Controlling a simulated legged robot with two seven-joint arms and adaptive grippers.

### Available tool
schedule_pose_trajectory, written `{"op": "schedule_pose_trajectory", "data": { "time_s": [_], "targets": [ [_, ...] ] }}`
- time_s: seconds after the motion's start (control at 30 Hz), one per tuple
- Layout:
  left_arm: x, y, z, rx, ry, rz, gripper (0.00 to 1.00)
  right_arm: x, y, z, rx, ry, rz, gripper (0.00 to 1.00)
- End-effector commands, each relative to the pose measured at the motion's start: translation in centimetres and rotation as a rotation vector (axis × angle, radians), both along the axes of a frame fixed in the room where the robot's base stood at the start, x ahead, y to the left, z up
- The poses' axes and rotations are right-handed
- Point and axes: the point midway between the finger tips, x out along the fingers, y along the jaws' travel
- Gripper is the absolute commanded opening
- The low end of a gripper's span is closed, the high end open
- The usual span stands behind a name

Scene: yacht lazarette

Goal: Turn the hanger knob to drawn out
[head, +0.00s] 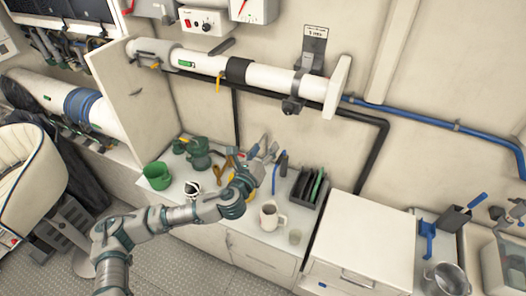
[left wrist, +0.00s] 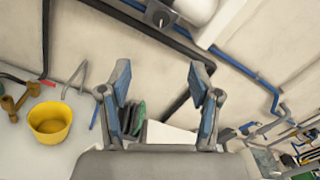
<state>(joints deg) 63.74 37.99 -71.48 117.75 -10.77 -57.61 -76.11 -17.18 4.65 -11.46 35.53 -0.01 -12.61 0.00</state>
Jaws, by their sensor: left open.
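A long white pipe (head: 265,76) runs along the wall, held by a grey hanger (head: 312,60) under a small label plate (head: 316,31). A dark clamp with a rounded knob-like end (head: 292,105) sits at the hanger's foot, under the pipe. In the left wrist view a grey block with a small round knob (left wrist: 160,16) shows at the top edge, below the white pipe (left wrist: 195,8). My left gripper (head: 264,150) is over the counter, below and left of the hanger, apart from it. Its two blue-padded fingers (left wrist: 160,85) are spread with nothing between them. My right gripper is out of view.
The counter holds a green pot (head: 157,176), a white mug (head: 269,216), a dark rack (head: 308,188) and a yellow cup (left wrist: 50,124). A black pipe (head: 372,152) and a blue pipe (head: 440,120) run along the wall. The white box top (head: 362,235) is clear.

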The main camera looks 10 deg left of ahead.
Motion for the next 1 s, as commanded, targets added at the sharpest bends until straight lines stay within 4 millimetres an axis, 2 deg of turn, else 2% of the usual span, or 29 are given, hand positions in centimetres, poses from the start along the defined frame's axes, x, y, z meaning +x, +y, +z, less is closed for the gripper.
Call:
{"op": "schedule_pose_trajectory", "data": {
  "time_s": [0.2, 0.73, 0.87, 1.0],
  "targets": [
    [-0.9, 0.3, 0.0, 0.000, 0.000, -0.001, 0.63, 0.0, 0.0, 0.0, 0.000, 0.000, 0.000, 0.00],
    [-1.2, 0.4, 0.0, -0.001, 0.000, -0.001, 0.63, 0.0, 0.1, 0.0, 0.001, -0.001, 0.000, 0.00],
    [-2.6, 0.9, -0.1, -0.001, 0.001, 0.000, 0.63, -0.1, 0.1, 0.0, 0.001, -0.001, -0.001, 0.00],
    [-5.6, 1.8, -0.2, 0.000, 0.002, -0.002, 0.63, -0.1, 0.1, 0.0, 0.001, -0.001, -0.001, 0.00]
  ]
}}
